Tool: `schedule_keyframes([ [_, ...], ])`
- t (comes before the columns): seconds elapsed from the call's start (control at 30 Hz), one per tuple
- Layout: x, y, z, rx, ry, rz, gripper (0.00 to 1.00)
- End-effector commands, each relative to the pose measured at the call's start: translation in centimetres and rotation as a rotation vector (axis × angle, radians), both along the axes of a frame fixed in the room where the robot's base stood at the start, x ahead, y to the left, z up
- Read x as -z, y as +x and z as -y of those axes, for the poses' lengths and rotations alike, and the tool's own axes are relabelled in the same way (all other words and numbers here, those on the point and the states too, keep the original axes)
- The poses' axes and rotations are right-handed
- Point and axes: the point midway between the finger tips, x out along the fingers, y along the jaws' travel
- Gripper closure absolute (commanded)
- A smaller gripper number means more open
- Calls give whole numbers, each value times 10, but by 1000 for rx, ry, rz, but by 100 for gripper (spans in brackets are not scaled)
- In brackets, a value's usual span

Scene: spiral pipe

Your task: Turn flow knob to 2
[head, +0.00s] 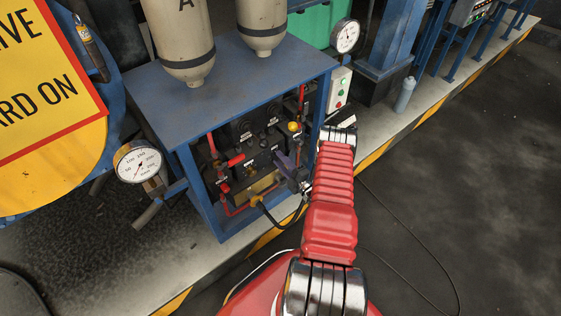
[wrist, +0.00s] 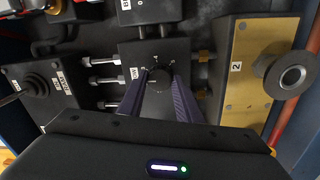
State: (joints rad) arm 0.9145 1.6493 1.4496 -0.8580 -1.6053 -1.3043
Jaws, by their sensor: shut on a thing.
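The flow knob (wrist: 160,80) is a small black round knob on a black block in the wrist view. Small white marks sit around its top side, too small to read. My gripper (wrist: 161,84) has its two purple-grey fingers on either side of the knob, shut on it. The lower part of the knob lies in shadow between the fingers. In the head view my gripper (head: 290,167) reaches into the front of the blue cabinet, and the knob cannot be made out there.
A brass plate (wrist: 245,95) marked 2, with a round metal fitting, stands right of the knob. A black block with a lever (wrist: 31,86) is at left. The blue cabinet frame (head: 185,185) and red pipes (head: 212,147) surround the panel. A dial gauge (head: 138,162) stands at left.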

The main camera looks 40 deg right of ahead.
Motion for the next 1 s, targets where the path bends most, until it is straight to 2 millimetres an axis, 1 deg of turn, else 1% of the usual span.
schedule_keyframes([
  [0.03, 2, -1, -4, -6, -40, -4, 91],
  [0.3, 4, -1, -5, -9, -280, -16, 91],
  [0.5, 5, -1, -5, -10, -410, -22, 91],
  [0.7, 6, -1, -5, -10, -482, -27, 91],
  [1.0, 6, -1, -6, -11, -504, -30, 91],
])
